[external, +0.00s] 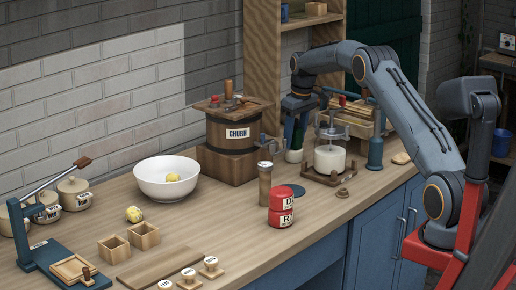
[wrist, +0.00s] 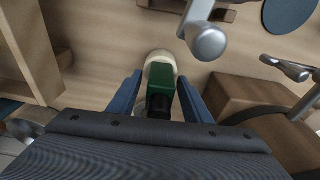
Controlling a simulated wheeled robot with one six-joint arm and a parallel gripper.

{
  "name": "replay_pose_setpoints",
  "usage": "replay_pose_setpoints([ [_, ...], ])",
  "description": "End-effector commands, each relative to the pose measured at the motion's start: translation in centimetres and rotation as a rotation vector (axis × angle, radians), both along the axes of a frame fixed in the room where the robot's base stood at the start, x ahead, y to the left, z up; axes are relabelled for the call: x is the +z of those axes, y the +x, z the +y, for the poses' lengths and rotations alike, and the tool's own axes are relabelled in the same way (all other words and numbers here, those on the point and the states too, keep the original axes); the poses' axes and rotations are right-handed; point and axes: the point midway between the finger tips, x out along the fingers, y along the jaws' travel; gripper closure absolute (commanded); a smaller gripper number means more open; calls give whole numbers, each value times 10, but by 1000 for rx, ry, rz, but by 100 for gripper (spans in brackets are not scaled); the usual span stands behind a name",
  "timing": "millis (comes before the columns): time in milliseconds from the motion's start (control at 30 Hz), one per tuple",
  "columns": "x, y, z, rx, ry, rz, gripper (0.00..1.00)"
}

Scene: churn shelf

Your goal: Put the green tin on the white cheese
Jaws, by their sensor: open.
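The green tin (external: 297,140) is a dark green piece with a dark top, between the fingers of my gripper (external: 296,128). In the wrist view the green tin (wrist: 155,75) sits over a round cream-white piece (wrist: 160,57), which looks like the white cheese (external: 294,156) on the counter. The tin seems to rest on it, but the contact is mostly hidden. My gripper (wrist: 160,82) is open, with one blue finger on each side of the tin. The tin's far side and the middle of the cheese are hidden.
A press (external: 334,176) holding a white cylinder stands close on the right. The wooden churn (external: 230,165) stands close on the left. A wooden shelf post (external: 262,70) rises behind.

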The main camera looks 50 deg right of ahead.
Motion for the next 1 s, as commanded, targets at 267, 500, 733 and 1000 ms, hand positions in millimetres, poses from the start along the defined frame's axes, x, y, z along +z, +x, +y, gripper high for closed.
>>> replay_pose_setpoints([
  [267,20,-1,-1,0,-2,-4,55],
  [500,68,-8,-1,0,-3,-4,55],
  [733,107,-15,0,0,-1,-2,55],
  [1000,122,-18,0,0,0,0,55],
])
